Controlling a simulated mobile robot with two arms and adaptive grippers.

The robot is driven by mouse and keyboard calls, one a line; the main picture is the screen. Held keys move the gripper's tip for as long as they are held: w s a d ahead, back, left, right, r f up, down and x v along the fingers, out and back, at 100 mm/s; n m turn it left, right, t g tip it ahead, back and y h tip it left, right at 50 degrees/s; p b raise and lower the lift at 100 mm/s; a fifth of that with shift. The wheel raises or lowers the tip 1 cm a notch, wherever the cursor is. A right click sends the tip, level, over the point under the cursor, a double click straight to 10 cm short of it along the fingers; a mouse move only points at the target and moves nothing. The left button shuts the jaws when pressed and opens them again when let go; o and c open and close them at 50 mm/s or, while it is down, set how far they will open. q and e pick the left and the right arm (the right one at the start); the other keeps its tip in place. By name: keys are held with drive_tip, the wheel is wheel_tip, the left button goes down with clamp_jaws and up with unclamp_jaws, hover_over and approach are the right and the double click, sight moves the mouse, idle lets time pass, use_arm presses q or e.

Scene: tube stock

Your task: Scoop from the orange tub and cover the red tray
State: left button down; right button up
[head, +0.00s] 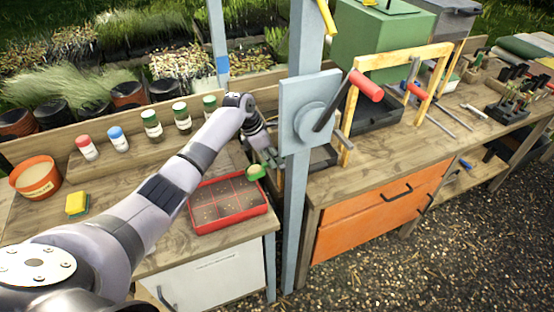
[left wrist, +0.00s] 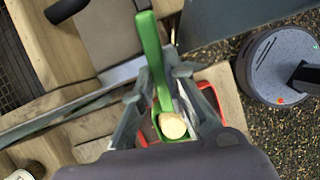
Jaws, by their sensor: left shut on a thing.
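My left gripper (head: 268,156) is shut on a green scoop (head: 256,172). In the left wrist view the scoop's handle (left wrist: 150,50) runs between the fingers (left wrist: 160,95). The scoop's bowl holds a pale, rounded heap (left wrist: 173,126). In the head view the scoop is at the far right corner of the red tray (head: 232,224), seemingly above it. The tray has a divided, brownish bed with pale specks. Part of its red rim (left wrist: 211,88) shows behind the fingers in the left wrist view. The orange tub (head: 36,178), with pale material inside, stands at the far left. My right gripper is out of view.
A blue-grey post (head: 296,215) with a plate and red-handled lever (head: 365,86) stands just right of the tray. A yellow-green sponge (head: 78,204) lies near the tub. Several capped bottles (head: 152,124) line the back shelf. Bare wood lies between sponge and tray.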

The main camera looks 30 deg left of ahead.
use_arm(q)
drive_tip(key=shift+s+a+f+t+h+b, duration=0.1)
drive_tip(key=shift+a+f+t+h+b, duration=0.15)
drive_tip(key=shift+f+t+b, duration=0.4)
drive_tip(key=shift+r+h+b, duration=0.2)
drive_tip(key=shift+h+b, duration=0.25)
drive_tip(key=shift+b, duration=0.35)
drive_tip(key=shift+s+a+r+p, duration=0.15)
drive_tip(key=shift+s+p, duration=0.1)
drive_tip(key=shift+p, duration=0.4)
drive_tip(key=shift+s+a+f+t+h, duration=0.2)
drive_tip(key=shift+a+f+t+h, duration=0.1)
drive_tip(key=shift+t+h, duration=0.3)
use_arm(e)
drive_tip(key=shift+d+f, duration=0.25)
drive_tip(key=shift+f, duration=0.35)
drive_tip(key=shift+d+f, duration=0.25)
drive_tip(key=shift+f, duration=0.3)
use_arm(q)
drive_tip(key=shift+w+d, duration=0.1)
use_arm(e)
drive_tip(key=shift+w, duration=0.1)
